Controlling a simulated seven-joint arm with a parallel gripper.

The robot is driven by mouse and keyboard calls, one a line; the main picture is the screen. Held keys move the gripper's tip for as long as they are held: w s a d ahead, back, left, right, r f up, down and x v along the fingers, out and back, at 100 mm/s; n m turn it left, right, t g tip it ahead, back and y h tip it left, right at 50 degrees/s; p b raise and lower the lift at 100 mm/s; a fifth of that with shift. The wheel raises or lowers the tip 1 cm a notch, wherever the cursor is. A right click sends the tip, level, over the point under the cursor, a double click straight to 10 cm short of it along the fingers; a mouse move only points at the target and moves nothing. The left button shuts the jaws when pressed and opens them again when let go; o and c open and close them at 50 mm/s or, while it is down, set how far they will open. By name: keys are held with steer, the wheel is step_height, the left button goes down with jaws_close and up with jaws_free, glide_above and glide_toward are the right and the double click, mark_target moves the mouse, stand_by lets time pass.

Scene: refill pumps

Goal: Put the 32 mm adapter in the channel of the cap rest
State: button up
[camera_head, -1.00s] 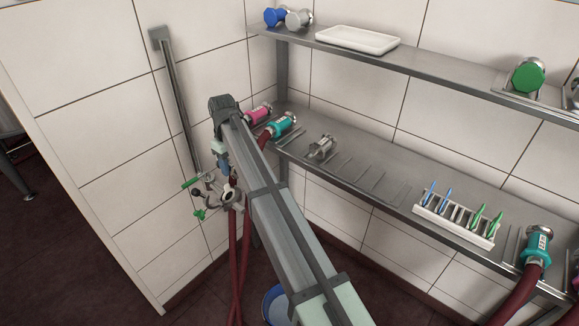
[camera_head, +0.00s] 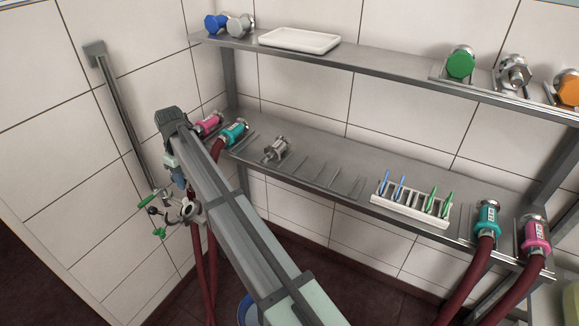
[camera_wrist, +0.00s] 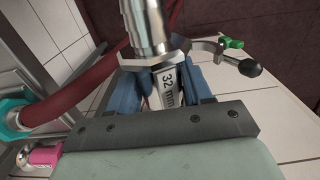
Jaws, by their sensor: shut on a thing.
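The 32 mm adapter (camera_wrist: 168,88), a metal fitting with its size marked on the side, is between the blue fingers of my gripper (camera_wrist: 172,78) in the wrist view. My gripper is shut on it, and a wider metal part rises above the label. In the head view my gripper (camera_head: 178,188) hangs beside the tiled left wall, left of and below the lower shelf, and partly hidden by my arm. I cannot tell for sure which part is the cap rest. Metal rests with a green cap (camera_head: 460,63) and an orange cap (camera_head: 569,88) stand on the upper shelf.
A clamp with green handles (camera_head: 160,212) is close to my gripper. Dark red hoses (camera_head: 201,255) hang below. The lower shelf (camera_head: 320,172) holds a loose metal fitting (camera_head: 276,149), a brush rack (camera_head: 412,208) and hose couplings. A white tray (camera_head: 300,40) sits above.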

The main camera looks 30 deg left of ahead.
steer(key=w+d+r+m, duration=0.1)
steer(key=w+d+m, duration=0.3)
steer(key=d, duration=0.5)
steer(key=w+d+r+m+g+y, duration=0.1)
steer(key=w+d+m, duration=0.3)
steer(key=w+d, duration=0.5)
steer(key=w+d+r+m+y, duration=0.1)
steer(key=w+d+r+m, duration=0.2)
steer(key=w+d, duration=0.3)
steer(key=shift+w+d+r+m, duration=0.1)
steer(key=shift+w+d+m, duration=0.2)
steer(key=shift+d, duration=1.05)
steer(key=shift+w+d+r+m, duration=0.1)
steer(key=shift+d+m, duration=0.3)
steer(key=shift+d, duration=0.9)
steer(key=w+d+r+m+y, duration=0.1)
steer(key=w+d+r+m, duration=0.1)
steer(key=d, duration=0.4)
steer(key=w+d+r+m+y, duration=0.1)
steer(key=w+d+r+m, duration=0.1)
steer(key=d, duration=0.4)
steer(key=shift+w+d+r+m+t, duration=0.2)
steer(key=shift+w+d+m+t, duration=0.15)
steer(key=shift+w+m, duration=0.65)
glide_toward(341, 179)
steer(key=shift+x, duration=2.7)
steer(key=shift+f, duration=0.15)
